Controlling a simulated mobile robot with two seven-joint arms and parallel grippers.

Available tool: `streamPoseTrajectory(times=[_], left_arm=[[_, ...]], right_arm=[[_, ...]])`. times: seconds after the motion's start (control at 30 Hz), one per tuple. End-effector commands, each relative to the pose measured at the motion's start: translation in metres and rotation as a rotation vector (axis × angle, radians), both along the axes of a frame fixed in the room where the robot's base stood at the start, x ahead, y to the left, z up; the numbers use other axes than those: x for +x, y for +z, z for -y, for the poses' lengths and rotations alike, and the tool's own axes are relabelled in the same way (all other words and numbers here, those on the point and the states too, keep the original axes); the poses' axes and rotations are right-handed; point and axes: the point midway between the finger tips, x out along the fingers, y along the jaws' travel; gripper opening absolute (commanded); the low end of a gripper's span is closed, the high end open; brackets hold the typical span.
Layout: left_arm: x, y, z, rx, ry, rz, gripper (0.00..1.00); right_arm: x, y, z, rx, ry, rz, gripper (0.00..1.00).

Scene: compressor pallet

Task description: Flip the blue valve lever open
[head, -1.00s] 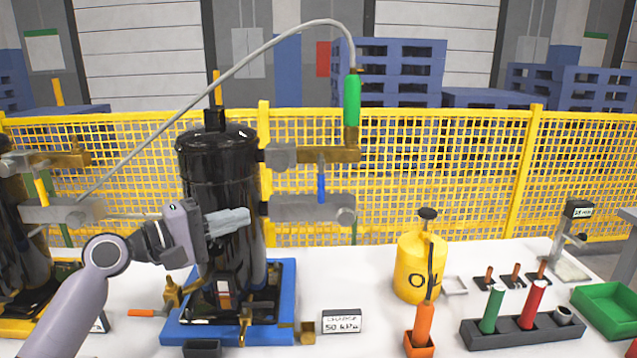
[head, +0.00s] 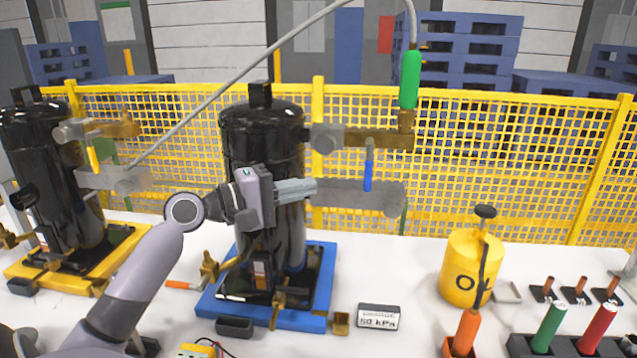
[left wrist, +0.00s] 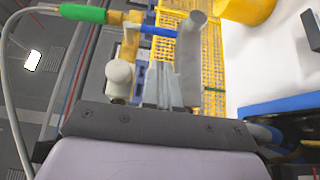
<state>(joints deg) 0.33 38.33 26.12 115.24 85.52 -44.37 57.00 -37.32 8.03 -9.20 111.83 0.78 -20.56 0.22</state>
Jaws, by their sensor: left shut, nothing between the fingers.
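The blue valve lever (head: 368,170) hangs straight down from a brass valve (head: 380,138) on the upper pipe of the black compressor tank (head: 262,130). In the left wrist view the lever (left wrist: 158,31) lies roughly crosswise beyond the fingers, beside the brass fitting (left wrist: 131,42). My left gripper (head: 313,186) is shut and empty in front of the tank, pointing right. In the picture its tips are left of the lever and slightly lower, with a gap between. The fingers also show in the left wrist view (left wrist: 165,90). My right gripper is not in view.
A grey lower pipe (head: 365,195) runs behind the fingers and lever. A green grip (head: 410,80) with a hose rises from the valve's end. A yellow oil can (head: 465,268) stands on the white table to the right. Yellow mesh fencing (head: 500,160) is behind.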

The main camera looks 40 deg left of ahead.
Motion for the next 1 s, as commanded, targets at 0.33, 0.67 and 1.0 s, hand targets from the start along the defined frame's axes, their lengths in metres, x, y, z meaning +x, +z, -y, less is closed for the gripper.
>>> streamPoseTrajectory(times=[0.33,0.67,1.0], left_arm=[[0.048,0.003,0.022,-0.002,-0.001,0.002,0.00],[0.079,0.001,0.037,0.000,0.000,0.000,0.00],[0.082,0.000,0.038,0.002,0.000,0.001,0.00]], right_arm=[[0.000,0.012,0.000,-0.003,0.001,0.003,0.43],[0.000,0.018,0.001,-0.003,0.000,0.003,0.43],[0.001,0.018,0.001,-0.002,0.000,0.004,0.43]])
